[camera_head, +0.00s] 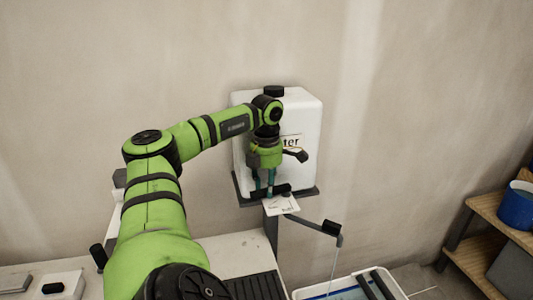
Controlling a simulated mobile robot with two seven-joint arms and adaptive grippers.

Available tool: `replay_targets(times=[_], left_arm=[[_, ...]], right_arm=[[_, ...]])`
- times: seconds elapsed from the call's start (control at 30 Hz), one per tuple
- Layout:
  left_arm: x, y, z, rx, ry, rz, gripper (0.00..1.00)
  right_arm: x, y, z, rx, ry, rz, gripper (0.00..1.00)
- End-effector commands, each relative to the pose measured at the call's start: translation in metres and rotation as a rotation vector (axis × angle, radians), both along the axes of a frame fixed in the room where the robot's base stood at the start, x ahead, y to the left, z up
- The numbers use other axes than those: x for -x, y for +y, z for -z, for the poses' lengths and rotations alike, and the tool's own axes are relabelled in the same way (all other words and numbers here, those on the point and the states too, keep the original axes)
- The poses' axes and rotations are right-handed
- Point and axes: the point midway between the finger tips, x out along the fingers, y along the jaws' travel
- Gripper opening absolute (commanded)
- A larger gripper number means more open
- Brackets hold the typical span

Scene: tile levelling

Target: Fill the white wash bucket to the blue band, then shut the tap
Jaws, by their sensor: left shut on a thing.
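The white water tank (306,120) stands against the wall on a dark shelf, its label partly hidden by my left arm. My left gripper (265,188) points down in front of the tank. Its teal fingers are shut on the dark tap handle (283,189), though the contact is small and partly hidden. A spout (318,226) reaches right from below the tank, and a thin stream of water (333,263) falls from its end. The white wash bucket (397,285) is cut off by the bottom edge. It holds bluish water; its level against the blue band cannot be told.
A white card (282,205) hangs below the tap. Dark bars (376,283) cross the bucket. A pale worktop (232,250) with a black ribbed mat (257,288) lies left of the bucket. Wooden shelves (483,208) with a blue bucket (517,205) stand at right.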

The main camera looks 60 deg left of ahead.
Motion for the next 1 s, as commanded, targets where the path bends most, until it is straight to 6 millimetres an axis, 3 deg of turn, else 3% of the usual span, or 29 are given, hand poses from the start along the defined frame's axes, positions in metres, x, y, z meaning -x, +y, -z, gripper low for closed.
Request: replay_targets(times=[0.27, 0.3, 0.33, 0.37, 0.73, 1.0], left_arm=[[-0.001, 0.0, 0.0, -0.001, -0.002, 0.0, 0.0], [-0.001, 0.0, 0.0, -0.001, -0.002, 0.0, 0.4], [-0.001, 0.0, 0.0, -0.001, -0.002, 0.0, 0.52], [-0.001, 0.0, 0.0, -0.001, -0.002, -0.001, 0.57], [-0.001, 0.0, -0.004, 0.0, -0.002, -0.001, 0.57], [-0.002, 0.0, -0.044, 0.002, -0.007, 0.0, 0.57]], right_arm=[[-0.001, -0.001, 0.0, 0.001, -0.001, 0.0, 0.0], [-0.001, -0.001, 0.0, 0.001, -0.001, 0.0, 0.0], [-0.001, -0.001, 0.0, 0.001, -0.001, 0.0, 0.0], [-0.001, -0.001, 0.0, 0.001, -0.001, 0.0, 0.0], [-0.003, -0.001, 0.0, 0.002, -0.005, 0.001, 0.0], [-0.002, 0.0, 0.0, 0.0, -0.002, 0.001, 0.0]])
